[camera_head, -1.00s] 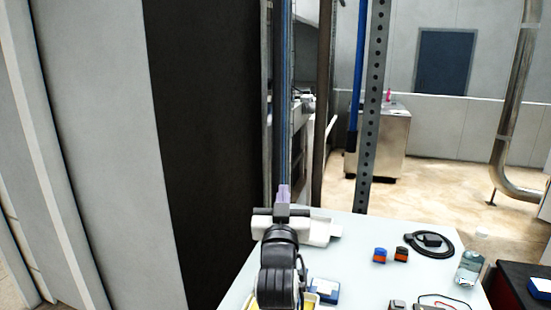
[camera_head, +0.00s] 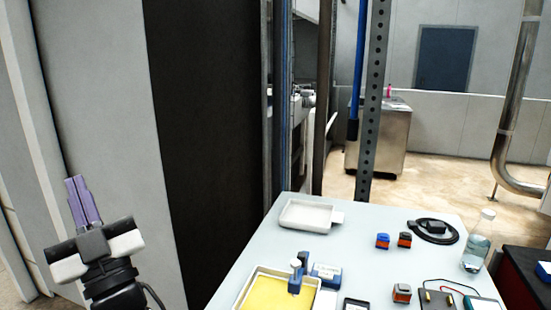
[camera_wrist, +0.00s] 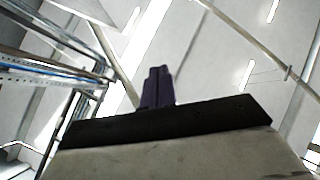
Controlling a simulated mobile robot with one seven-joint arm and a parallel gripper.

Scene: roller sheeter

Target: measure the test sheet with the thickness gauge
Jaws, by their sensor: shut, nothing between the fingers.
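My gripper (camera_head: 78,188) is shut and empty, with its purple fingers pressed together and pointing up in front of the grey wall panel, left of the table and apart from it. In the wrist view the fingers (camera_wrist: 158,88) are also together, with only ceiling and frames behind. On the table, a shallow tray (camera_head: 248,281) holds a flat yellow sheet, possibly the test sheet. A small blue and white upright device (camera_head: 295,278) stands at its right edge; I cannot tell whether it is the thickness gauge.
The pale table (camera_head: 350,228) carries an empty white tray (camera_head: 306,215), a blue box (camera_head: 327,272), small blue and orange blocks (camera_head: 383,241), a black cable coil (camera_head: 433,231) and a clear bottle (camera_head: 478,242). A perforated post (camera_head: 371,120) rises behind it.

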